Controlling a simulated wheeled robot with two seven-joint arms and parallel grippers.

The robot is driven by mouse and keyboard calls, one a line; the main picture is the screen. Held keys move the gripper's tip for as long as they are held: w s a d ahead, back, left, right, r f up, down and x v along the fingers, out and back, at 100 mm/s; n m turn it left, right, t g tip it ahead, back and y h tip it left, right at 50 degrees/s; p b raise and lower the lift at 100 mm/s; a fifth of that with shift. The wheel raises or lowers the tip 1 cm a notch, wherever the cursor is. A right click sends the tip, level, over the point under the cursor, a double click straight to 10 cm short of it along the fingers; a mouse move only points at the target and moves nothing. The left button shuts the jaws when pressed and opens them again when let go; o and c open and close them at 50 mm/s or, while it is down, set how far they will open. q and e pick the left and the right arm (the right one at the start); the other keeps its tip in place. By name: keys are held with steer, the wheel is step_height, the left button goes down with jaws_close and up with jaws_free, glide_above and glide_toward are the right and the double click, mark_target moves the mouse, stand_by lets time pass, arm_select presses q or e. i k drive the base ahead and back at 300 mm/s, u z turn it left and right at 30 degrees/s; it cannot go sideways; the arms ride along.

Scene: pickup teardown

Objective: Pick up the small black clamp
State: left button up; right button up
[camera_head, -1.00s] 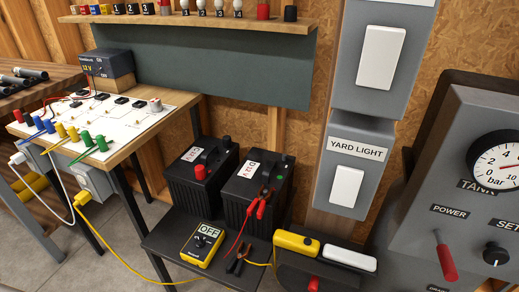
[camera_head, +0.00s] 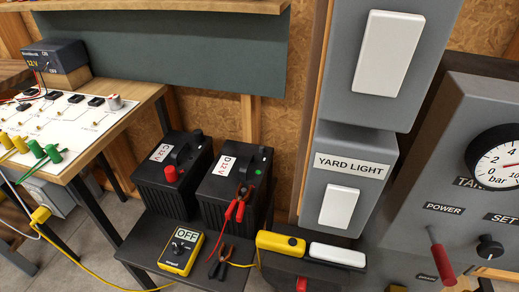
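The small black clamp (camera_head: 218,268) lies on the low dark shelf (camera_head: 140,246), in front of the right-hand battery (camera_head: 226,190). It has dark jaws and some orange-red near its hinge. A red clamp (camera_head: 237,207) hangs at the front of that battery, and a thin red lead runs from it down toward the black clamp. A yellow meter (camera_head: 181,250) reading OFF sits just left of the black clamp. Neither of my grippers shows in the view.
A second battery (camera_head: 170,182) stands to the left. A yellow device (camera_head: 280,243) and a white one (camera_head: 337,254) lie right of the clamp. A yellow cable crosses the floor. The YARD LIGHT switch box (camera_head: 347,180) and grey gauge panel (camera_head: 458,150) stand at right.

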mark_target(212, 274)
steer(key=u, duration=0.6)
steer(key=k, duration=1.05)
steer(key=z, duration=0.9)
steer(key=i, duration=0.55)
steer(key=z, duration=0.05)
